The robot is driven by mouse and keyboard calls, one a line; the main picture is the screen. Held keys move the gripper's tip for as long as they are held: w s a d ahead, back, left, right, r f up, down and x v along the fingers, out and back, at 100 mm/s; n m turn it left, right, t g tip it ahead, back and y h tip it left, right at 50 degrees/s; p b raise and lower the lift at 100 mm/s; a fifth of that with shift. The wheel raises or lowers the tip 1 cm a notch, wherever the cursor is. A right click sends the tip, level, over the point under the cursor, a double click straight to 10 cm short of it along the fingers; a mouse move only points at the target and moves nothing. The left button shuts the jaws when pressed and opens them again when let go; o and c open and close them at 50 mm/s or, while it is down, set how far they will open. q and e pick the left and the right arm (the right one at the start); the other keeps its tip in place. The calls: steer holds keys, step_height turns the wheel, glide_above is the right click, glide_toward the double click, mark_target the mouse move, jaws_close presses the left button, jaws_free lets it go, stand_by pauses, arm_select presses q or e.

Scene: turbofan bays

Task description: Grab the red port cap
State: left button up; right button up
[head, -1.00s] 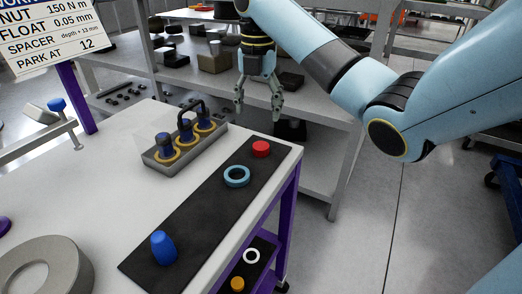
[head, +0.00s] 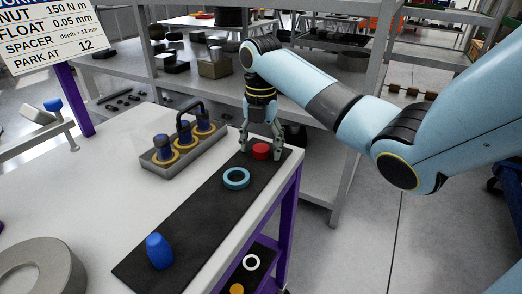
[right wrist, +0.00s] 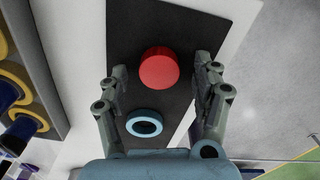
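The red port cap (head: 261,151) lies at the far end of the black mat (head: 196,218) on the table. My right gripper (head: 261,154) is pointed down over it, with its fingers open on either side of the cap. In the right wrist view the red cap (right wrist: 159,68) sits between and slightly beyond the two open fingertips (right wrist: 163,72), with gaps on both sides. I see no contact. My left gripper is not in the frames.
A light-blue ring (head: 236,178) lies on the mat close to the cap. A blue plug (head: 159,251) stands at the mat's near end. A grey tray (head: 160,170) with blue and gold parts stands left of the mat. A shelf (head: 318,120) stands behind.

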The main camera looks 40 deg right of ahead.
steer(key=c, duration=0.7)
steer(key=shift+r, duration=0.1)
